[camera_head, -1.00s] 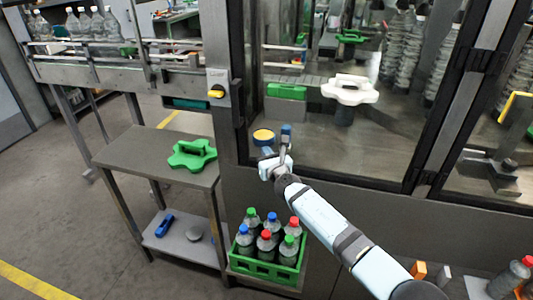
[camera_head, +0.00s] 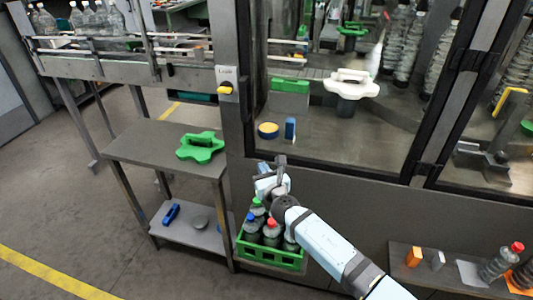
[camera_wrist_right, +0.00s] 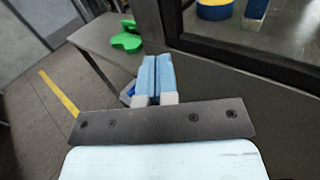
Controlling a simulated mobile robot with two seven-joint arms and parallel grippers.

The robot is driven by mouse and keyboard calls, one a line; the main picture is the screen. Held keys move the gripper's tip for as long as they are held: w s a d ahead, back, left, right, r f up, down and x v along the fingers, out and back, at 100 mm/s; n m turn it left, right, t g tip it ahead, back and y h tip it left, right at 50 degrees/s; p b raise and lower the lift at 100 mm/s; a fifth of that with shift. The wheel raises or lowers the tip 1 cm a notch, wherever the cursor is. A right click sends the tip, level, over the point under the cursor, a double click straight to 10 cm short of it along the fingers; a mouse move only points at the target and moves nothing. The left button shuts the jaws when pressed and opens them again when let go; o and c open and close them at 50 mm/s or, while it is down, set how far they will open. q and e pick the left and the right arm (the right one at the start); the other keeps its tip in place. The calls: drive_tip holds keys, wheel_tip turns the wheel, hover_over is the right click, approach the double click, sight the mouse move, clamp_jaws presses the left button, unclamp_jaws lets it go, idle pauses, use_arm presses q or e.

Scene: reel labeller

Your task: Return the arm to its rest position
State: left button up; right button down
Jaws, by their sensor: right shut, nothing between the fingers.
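My right arm comes in from the lower right in the head view. Its gripper (camera_head: 281,163) is in front of the machine's lower panel, just above the green crate (camera_head: 262,254) in the picture. In the right wrist view the two blue fingers (camera_wrist_right: 155,78) are pressed together with nothing between them. My left gripper is not in view. The crate holds several bottles with red, green and blue caps, partly hidden by my right arm.
A grey side table (camera_head: 133,148) carries a green star-shaped part (camera_head: 200,146). The machine opening's dark sill (camera_head: 345,170) lies behind my gripper, with a yellow-topped round part (camera_head: 268,130) and a blue block (camera_head: 290,128) inside. A low shelf (camera_head: 440,277) is at right.

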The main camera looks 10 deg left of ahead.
drive_tip(key=s+d+f+m+g+h, duration=0.3)
drive_tip(key=s+d+m+h, duration=0.2)
drive_tip(key=s+d+m, duration=0.8)
drive_tip(key=s+d+f+m+g+h, duration=0.2)
drive_tip(key=s+d+f+m+h, duration=0.25)
drive_tip(key=s+d+m, duration=0.8)
drive_tip(key=s+d+r+m+g, duration=0.2)
drive_tip(key=s+d+m+g, duration=0.25)
drive_tip(key=s+m, duration=0.4)
drive_tip(key=s+d+r+m+g, duration=0.3)
drive_tip(key=s+d+m, duration=0.3)
drive_tip(key=s, duration=0.6)
drive_tip(key=w+a+f+t+y, duration=0.2)
drive_tip(key=w+a+f+t, duration=0.1)
drive_tip(key=f, duration=0.4)
drive_tip(key=w+a+f+n+t+y, duration=0.1)
drive_tip(key=w+a+f+t, duration=0.2)
drive_tip(key=f, duration=0.4)
drive_tip(key=shift+a+t+y, duration=0.35)
drive_tip(key=shift+a+t, duration=0.05)
drive_tip(key=shift+t, duration=0.35)
